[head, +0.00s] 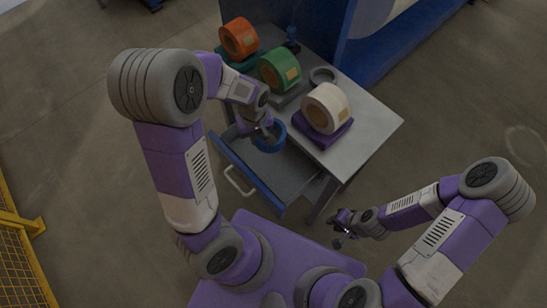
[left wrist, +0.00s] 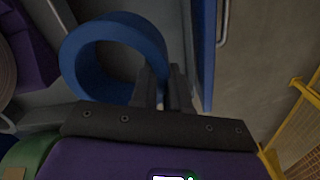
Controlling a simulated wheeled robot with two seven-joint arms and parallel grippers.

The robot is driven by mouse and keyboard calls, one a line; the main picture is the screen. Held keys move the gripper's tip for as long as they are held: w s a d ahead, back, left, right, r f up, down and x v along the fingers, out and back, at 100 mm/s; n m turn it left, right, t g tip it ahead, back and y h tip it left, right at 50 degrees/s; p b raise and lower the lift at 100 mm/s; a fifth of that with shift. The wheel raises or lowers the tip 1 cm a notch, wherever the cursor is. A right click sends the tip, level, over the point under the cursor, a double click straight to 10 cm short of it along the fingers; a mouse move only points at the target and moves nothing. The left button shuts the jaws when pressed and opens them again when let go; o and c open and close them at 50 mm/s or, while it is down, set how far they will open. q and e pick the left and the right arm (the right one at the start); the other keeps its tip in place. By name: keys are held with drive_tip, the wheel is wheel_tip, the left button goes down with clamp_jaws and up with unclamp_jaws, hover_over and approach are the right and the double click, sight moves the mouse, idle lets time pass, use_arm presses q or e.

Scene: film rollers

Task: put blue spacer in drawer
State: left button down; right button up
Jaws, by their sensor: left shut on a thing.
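The blue spacer (head: 270,139), a thick blue ring, is at the back of the open drawer (head: 290,178), close to the table edge. My left gripper (head: 263,129) is shut on its wall. In the left wrist view the spacer (left wrist: 117,28) shows as a large ring, with the fingers (left wrist: 163,86) at its right-hand wall. I cannot tell whether the spacer touches the drawer floor. The drawer has a blue front and a pale handle (head: 239,182). My right gripper (head: 345,226) hangs off the table's front right corner, too small to tell its jaws.
On the grey table (head: 362,136) stand an orange roll (head: 239,38), a green roll (head: 278,70) and a white roll (head: 325,108) on a purple base. A grey ring (head: 322,75) lies behind the white roll. A yellow fence (head: 22,250) is at the left.

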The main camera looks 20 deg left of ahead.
use_arm(q)
wheel_tip(320, 180, down, 17)
drive_tip(key=b, duration=0.6)
drive_tip(key=shift+f, duration=0.2)
drive_tip(key=c, duration=1.1)
unclamp_jaws()
drive_tip(key=shift+r, duration=0.25)
wheel_tip(320, 180, up, 12)
drive_tip(key=p, duration=0.4)
drive_tip(key=shift+f, duration=0.1)
